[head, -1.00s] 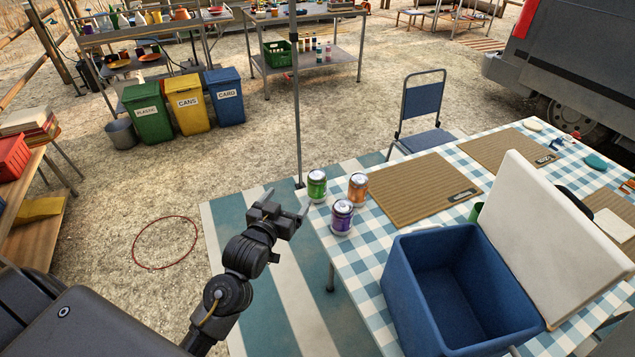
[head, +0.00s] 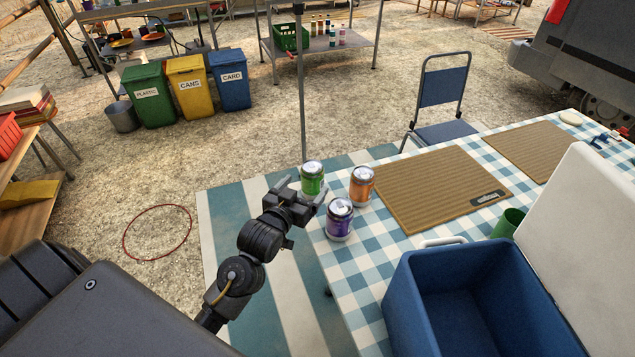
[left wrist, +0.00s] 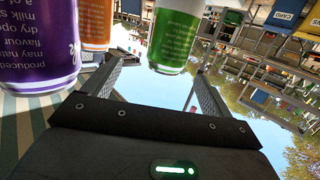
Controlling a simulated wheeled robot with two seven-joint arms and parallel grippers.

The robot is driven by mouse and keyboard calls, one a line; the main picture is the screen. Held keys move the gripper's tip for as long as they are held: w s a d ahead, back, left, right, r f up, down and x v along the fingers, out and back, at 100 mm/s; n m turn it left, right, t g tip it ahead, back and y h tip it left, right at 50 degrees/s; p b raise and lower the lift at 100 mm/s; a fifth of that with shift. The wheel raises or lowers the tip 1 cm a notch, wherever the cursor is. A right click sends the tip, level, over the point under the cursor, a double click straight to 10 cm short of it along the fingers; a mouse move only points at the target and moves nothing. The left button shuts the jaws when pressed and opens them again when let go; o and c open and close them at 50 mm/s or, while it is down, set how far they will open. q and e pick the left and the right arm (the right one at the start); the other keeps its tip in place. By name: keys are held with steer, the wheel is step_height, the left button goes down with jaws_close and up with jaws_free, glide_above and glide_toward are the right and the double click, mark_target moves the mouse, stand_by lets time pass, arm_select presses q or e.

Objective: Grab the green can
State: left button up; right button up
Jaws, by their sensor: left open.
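My left gripper (head: 303,186) is open and empty at the table's corner, just in front of the green can. In the left wrist view the green can (left wrist: 175,38) shows ahead, between the lines of the open fingers (left wrist: 155,70); no contact shows. The purple can (left wrist: 38,45) and orange can (left wrist: 97,25) are beside the left finger there. My right gripper is out of view.
A blue cooler box (head: 418,307) with its white lid (head: 580,225) raised stands at the table's near side. A thin upright pole (head: 302,90) rises behind the green can.

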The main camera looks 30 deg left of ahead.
mark_target(307, 178)
arm_select(q)
steer(key=w, duration=0.1)
steer(key=w+a, duration=0.1)
steer(key=w, duration=0.2)
steer(key=shift+w+a+f, duration=0.15)
steer(key=shift+f, duration=0.25)
steer(key=shift+w+a+f, duration=0.1)
steer(key=shift+w+f, duration=0.15)
steer(key=shift+w, duration=0.65)
steer(key=shift+w+f, duration=0.2)
steer(key=shift+w, duration=0.7)
steer(key=shift+w+a+f, duration=0.1)
steer(key=shift+w+f, duration=0.15)
steer(key=shift+w, duration=0.65)
steer(key=shift+c, duration=0.5)
steer(key=c, duration=1.2)
